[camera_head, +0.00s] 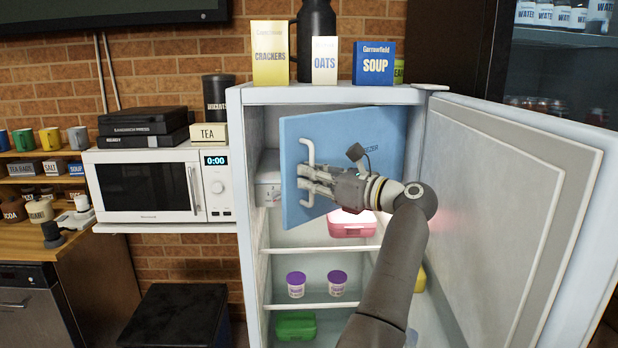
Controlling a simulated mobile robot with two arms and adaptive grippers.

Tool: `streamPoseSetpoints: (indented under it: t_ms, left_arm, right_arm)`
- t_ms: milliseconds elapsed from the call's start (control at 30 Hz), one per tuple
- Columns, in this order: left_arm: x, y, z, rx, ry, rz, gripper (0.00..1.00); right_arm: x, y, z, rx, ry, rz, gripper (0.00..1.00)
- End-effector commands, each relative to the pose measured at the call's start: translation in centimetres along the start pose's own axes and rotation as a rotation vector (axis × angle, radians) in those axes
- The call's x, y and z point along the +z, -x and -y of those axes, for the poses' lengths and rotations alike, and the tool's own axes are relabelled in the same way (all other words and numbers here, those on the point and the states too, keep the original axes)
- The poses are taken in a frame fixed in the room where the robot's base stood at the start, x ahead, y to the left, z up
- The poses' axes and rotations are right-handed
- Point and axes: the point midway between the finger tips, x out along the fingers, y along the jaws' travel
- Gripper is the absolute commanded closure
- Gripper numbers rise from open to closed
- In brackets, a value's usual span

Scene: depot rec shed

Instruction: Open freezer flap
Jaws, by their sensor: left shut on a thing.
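The fridge's main door (525,175) stands wide open to the right. Inside at the top is the light blue freezer flap (345,130), with "FREEZER" lettering partly hidden by my gripper. The flap stands partly open, its left edge swung out towards me, and a bit of the white compartment (268,181) shows at its left. My left gripper (308,181) is shut on the flap's white upright handle (307,157), at its lower part. My left arm covers part of the fridge's inside. My right gripper is not in view.
Below the flap are a pink box (352,223), two purple-lidded tubs (297,285) and a green box (296,326) on shelves. Boxes of crackers (270,55), oats (325,62) and soup (374,66) stand on the fridge. A microwave (160,187) is at the left.

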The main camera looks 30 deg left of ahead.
Motion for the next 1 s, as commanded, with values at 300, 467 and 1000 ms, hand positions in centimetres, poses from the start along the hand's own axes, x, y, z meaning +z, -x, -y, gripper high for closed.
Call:
streamPoseSetpoints:
  t_ms: [300, 467, 1000]
  left_arm:
    - [-0.1, 0.0, 0.0, -0.002, 0.0, -0.002, 0.81]
    - [-0.1, 0.0, 0.0, -0.002, 0.0, -0.002, 0.81]
    - [7.8, 0.0, 0.1, -0.003, 0.003, -0.002, 0.81]
  right_arm:
    - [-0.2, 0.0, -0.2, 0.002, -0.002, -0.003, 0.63]
    - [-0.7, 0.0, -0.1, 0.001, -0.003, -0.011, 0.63]
    - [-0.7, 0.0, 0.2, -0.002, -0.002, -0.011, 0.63]
